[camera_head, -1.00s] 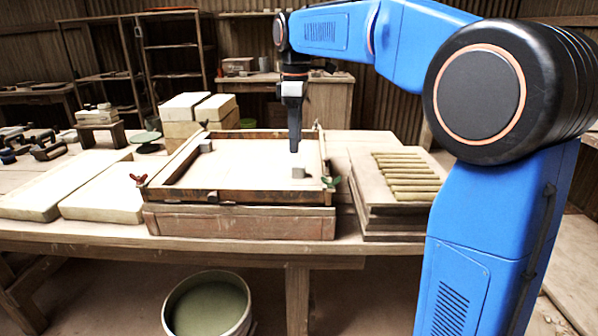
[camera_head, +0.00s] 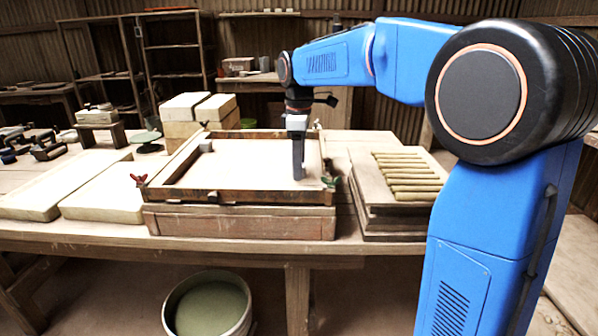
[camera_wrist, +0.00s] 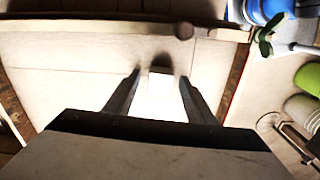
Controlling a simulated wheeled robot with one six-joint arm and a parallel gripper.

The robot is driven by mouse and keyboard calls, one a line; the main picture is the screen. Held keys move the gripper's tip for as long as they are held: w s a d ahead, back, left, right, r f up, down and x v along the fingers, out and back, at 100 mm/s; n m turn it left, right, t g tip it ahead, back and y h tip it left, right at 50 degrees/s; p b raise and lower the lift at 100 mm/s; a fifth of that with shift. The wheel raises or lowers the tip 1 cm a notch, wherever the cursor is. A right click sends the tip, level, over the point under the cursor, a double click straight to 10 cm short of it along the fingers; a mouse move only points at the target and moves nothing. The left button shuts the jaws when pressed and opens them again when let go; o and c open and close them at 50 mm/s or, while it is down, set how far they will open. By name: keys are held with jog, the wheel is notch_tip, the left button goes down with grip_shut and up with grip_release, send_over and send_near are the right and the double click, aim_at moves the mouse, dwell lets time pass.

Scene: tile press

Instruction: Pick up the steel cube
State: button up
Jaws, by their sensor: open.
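My gripper (camera_head: 298,177) is open and lowered into the wooden frame of the press (camera_head: 240,196), near its front right corner. In the wrist view its two fingers (camera_wrist: 160,76) stand apart on either side of a small pale block, which looks like the steel cube (camera_wrist: 163,84). A gap shows between the block and each finger. In the head view my gripper hides this block. A second small grey block (camera_head: 206,145) sits at the frame's back left; I cannot tell its material.
The frame's walls and the red (camera_head: 138,180) and green (camera_head: 330,182) wing nuts stand close around the bed. A board with several clay rolls (camera_head: 408,178) lies to the right. Pale slabs (camera_head: 105,200) lie to the left. The bed's middle is clear.

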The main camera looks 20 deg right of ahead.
jog(key=shift+c, duration=0.6)
grip_shut()
